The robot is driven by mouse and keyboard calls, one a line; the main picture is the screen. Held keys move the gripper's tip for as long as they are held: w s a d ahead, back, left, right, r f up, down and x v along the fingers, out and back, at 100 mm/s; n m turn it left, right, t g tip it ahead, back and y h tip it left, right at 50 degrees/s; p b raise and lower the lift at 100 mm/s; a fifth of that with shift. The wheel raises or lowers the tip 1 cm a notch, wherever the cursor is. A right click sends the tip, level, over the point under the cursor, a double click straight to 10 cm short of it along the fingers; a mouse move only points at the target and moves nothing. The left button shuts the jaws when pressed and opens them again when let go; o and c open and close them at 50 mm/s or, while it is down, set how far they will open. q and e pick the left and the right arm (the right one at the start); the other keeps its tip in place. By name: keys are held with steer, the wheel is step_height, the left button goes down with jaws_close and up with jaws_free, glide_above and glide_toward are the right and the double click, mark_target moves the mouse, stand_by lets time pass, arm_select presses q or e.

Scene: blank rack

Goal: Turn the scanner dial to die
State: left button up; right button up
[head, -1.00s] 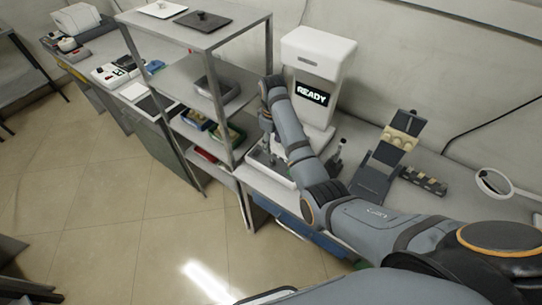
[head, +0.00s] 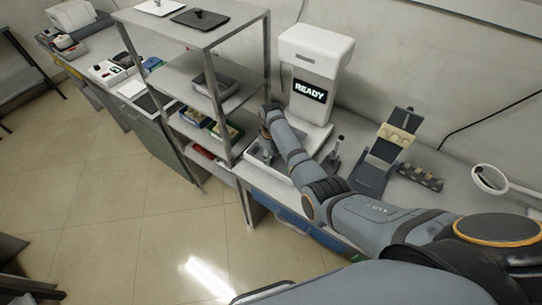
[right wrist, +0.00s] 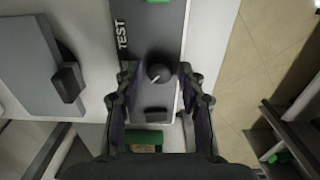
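The white scanner (head: 316,62) stands against the wall in the head view, its screen reading "READY". In the right wrist view, the scanner dial (right wrist: 160,72) is a round black knob with a white pointer mark, on a dark grey panel (right wrist: 155,25). The pointer angles toward the lower right of the knob. The word "TEST" is printed left of the dial; "die" is not readable. My right gripper (right wrist: 159,78) is open, one finger on each side of the dial, with gaps visible. In the head view my right arm partly hides the scanner's base. My left gripper is not in view.
A metal shelf rack (head: 232,95) with trays stands close left of my right arm. A dark stand (head: 385,150), a row of small blocks (head: 420,177) and a white ring magnifier (head: 489,178) are on the bench to the right. A grey plate with a black handle (right wrist: 68,82) lies beside the panel.

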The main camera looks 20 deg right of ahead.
jaws_close()
steer(key=shift+r, duration=0.1)
steer(key=shift+m+p, duration=0.55)
steer(key=shift+m, duration=0.25)
steer(key=shift+m+p, duration=0.55)
steer(key=shift+m, duration=0.65)
steer(key=m+p, duration=0.1)
steer(key=m, duration=0.3)
steer(key=shift+m, duration=0.3)
steer(key=shift+o, duration=1.8)
jaws_free()
